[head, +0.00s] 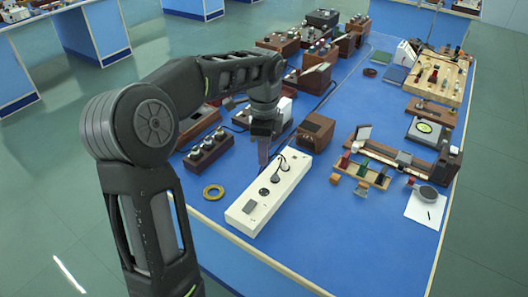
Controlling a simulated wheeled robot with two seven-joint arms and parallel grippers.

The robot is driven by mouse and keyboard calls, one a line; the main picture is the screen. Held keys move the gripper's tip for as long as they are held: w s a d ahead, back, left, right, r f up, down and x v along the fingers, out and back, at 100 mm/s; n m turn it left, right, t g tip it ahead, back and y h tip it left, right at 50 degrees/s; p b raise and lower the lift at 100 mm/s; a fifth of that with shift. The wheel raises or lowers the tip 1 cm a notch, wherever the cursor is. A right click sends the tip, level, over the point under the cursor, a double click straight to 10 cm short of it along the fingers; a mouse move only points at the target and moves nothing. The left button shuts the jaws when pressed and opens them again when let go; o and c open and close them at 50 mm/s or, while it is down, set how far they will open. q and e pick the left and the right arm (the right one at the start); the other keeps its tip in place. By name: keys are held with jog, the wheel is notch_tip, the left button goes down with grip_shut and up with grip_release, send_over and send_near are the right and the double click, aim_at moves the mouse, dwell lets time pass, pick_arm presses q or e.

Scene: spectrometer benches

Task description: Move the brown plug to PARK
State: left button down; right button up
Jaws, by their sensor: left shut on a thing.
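My left gripper (264,136) reaches in from the left and points down beside the far end of a long cream socket strip (238,217). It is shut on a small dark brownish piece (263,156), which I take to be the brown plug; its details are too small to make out. The strip bears a grey switch (249,208), a dark round socket (264,191) and dark plugs (284,166) with a thin black cable. No PARK lettering is readable. My right gripper is not in view.
A brown box (315,131) stands just right of the gripper. A long optical bench (402,157) stands right. The blue table is bare between strip and bench.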

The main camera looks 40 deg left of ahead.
pick_arm(q)
jog(key=w+d+f+n, duration=0.2)
jog(key=d+f+n, duration=0.1)
jog(key=d+n, duration=0.3)
jog(key=w+d+f+n, duration=0.2)
jog(key=d+f+n, duration=0.2)
jog(key=d, duration=0.7)
jog(key=n, duration=0.2)
jog(key=shift+d+f+n, duration=0.15)
jog(key=shift+f+n, duration=0.05)
jog(key=shift+n, duration=0.1)
